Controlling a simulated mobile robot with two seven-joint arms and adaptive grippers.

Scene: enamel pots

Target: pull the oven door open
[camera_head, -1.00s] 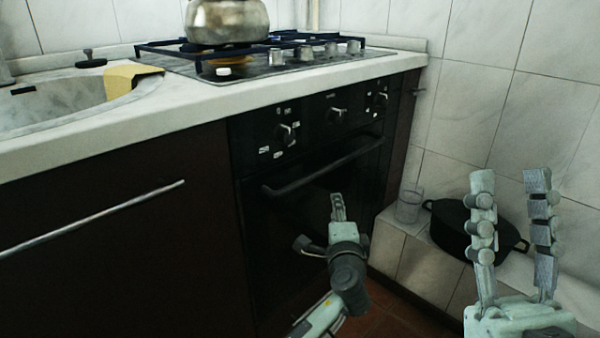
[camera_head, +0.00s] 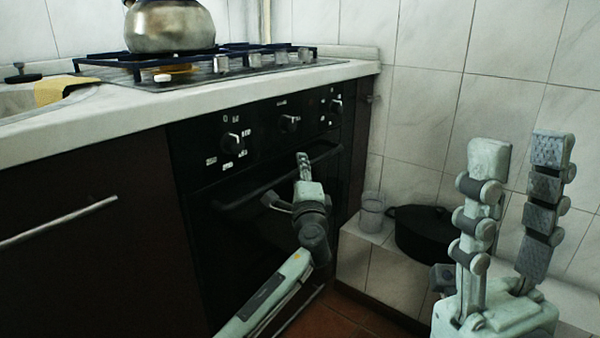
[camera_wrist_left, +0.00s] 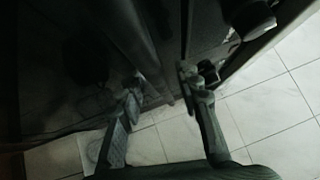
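The black oven door (camera_head: 235,250) is shut under the control panel, with its dark bar handle (camera_head: 236,196) across the top. My left gripper (camera_head: 287,179) is in front of the door, its fingers near the handle's right half. In the left wrist view the two fingers (camera_wrist_left: 158,86) stand apart, and the handle (camera_wrist_left: 138,38) runs into the space between them. I cannot tell whether either finger touches it. My right gripper (camera_head: 520,150) is raised at the right, open and empty, well away from the oven.
A metal kettle (camera_head: 170,28) stands on the hob (camera_head: 235,70) above the oven. A dark pot (camera_head: 425,236) and a clear glass (camera_head: 371,213) sit on the tiled ledge (camera_head: 370,262) at the right. A cabinet with a long handle (camera_head: 60,220) is at the left.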

